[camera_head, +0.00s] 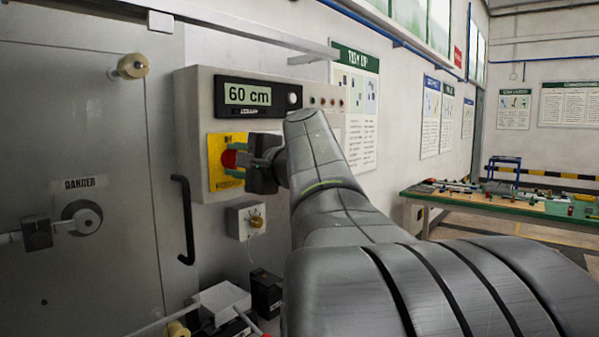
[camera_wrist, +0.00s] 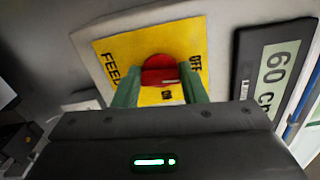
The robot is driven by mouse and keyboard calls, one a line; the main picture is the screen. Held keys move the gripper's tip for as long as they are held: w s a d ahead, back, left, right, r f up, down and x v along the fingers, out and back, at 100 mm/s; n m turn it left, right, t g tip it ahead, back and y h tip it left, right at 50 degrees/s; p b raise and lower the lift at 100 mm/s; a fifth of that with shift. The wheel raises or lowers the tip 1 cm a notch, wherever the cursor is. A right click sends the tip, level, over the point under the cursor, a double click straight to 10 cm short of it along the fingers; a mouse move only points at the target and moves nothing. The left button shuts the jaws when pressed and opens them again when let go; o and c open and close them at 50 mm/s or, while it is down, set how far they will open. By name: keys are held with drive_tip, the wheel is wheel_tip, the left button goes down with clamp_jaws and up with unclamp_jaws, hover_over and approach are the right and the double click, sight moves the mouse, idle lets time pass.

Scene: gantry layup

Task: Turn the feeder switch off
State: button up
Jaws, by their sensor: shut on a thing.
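The feeder switch is a red knob (camera_head: 229,159) on a yellow plate (camera_head: 216,142) fixed to the front of a pale control box. In the wrist view the red knob (camera_wrist: 160,70) sits on the yellow plate (camera_wrist: 125,45), which shows the words OFF, ON and part of FEED. A small pale mark shows on the knob's lower right, but I cannot tell which word it points to. My gripper (camera_head: 247,160) reaches the knob from the right. In the wrist view its green fingers (camera_wrist: 160,84) are on both sides of the knob, shut on it.
A display (camera_head: 247,96) reading 60 cm is above the switch. A small white box with a brass knob (camera_head: 256,222) is below it. A grey door with a black handle (camera_head: 184,220) stands left. A green-edged workbench (camera_head: 480,202) is far right.

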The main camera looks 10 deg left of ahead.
drive_tip(key=shift+f+n+b, duration=0.15)
drive_tip(key=shift+n+b, duration=0.3)
drive_tip(key=shift+n, duration=0.45)
drive_tip(key=o, duration=1)
drive_tip(key=v, duration=1.4)
drive_tip(key=shift+b, duration=0.45)
drive_tip(key=shift+a, duration=0.1)
drive_tip(key=shift+p+x, duration=0.35)
drive_tip(key=shift+x, duration=6.5)
